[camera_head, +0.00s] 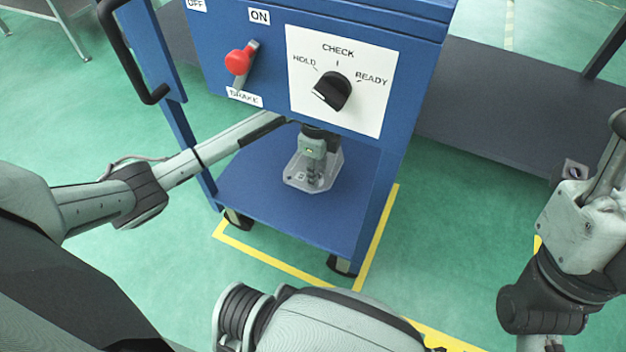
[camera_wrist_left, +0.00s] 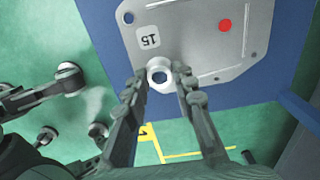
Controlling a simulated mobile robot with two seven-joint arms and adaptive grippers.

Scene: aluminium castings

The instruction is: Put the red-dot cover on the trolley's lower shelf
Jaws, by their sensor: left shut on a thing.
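The red-dot cover (camera_head: 297,181) is a light grey metal plate at the trolley's lower shelf (camera_head: 250,200). I cannot tell whether it touches the shelf. In the left wrist view the cover (camera_wrist_left: 193,40) shows its red dot (camera_wrist_left: 225,25), a "15" label and a round hollow boss (camera_wrist_left: 160,75). My left gripper (camera_head: 312,180) reaches in under the control panel from the left. Its fingertips (camera_wrist_left: 160,82) are shut on the cover's boss. In the head view the fingers hide part of the plate.
The blue trolley's panel above the shelf carries a red-knobbed brake lever (camera_head: 238,62) and a black HOLD/CHECK/READY knob (camera_head: 332,91). A blue post stands at the shelf's left. A dark grey surface (camera_head: 480,110) lies at right. Yellow lines mark the green floor.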

